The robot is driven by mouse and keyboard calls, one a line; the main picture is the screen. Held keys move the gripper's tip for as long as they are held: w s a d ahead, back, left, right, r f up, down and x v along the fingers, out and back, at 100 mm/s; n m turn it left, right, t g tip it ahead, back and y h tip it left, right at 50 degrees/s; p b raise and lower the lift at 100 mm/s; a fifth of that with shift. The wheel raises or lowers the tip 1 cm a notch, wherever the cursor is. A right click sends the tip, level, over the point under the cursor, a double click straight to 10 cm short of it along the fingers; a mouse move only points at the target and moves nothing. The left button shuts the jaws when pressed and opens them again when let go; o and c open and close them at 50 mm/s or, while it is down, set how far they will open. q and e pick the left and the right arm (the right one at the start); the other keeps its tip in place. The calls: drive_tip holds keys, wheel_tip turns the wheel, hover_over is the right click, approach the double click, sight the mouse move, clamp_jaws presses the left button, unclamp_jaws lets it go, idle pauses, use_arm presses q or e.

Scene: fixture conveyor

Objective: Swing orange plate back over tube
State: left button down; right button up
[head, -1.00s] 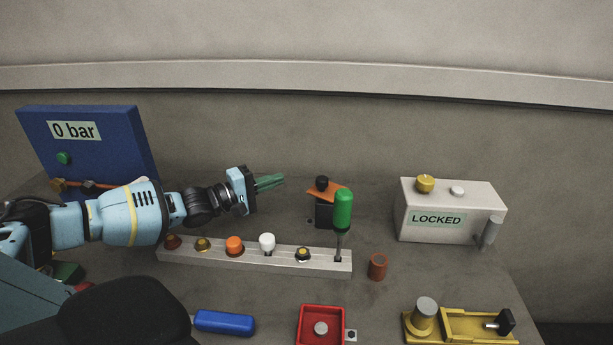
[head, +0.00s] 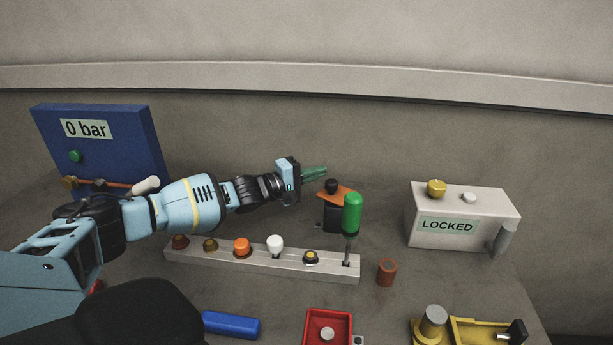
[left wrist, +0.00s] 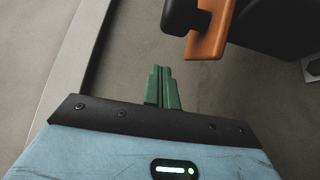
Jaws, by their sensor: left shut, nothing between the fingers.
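The orange plate (head: 343,194) sits on top of a black block (head: 331,217) at the back of the table, with a black knob (head: 331,186) on it. In the left wrist view the plate (left wrist: 209,32) shows at the top, with the black knob (left wrist: 183,17) beside it. My left gripper (head: 325,173) is shut and empty, just left of and above the knob; in the left wrist view its green fingertips (left wrist: 162,75) are together and apart from the plate. I cannot make out the tube for certain. My right gripper is not in view.
A green-handled tool (head: 351,213) stands upright in the rail (head: 220,258), close in front of the plate. The rail carries several coloured knobs. A white LOCKED box (head: 462,213) stands to the right. A brown cylinder (head: 386,272) stands right of the rail.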

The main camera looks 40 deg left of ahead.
use_arm(q)
drive_tip(key=s+d+p, duration=0.2)
drive_tip(key=d, duration=0.1)
drive_tip(key=shift+s+d, duration=0.1)
idle(0.4)
idle(0.5)
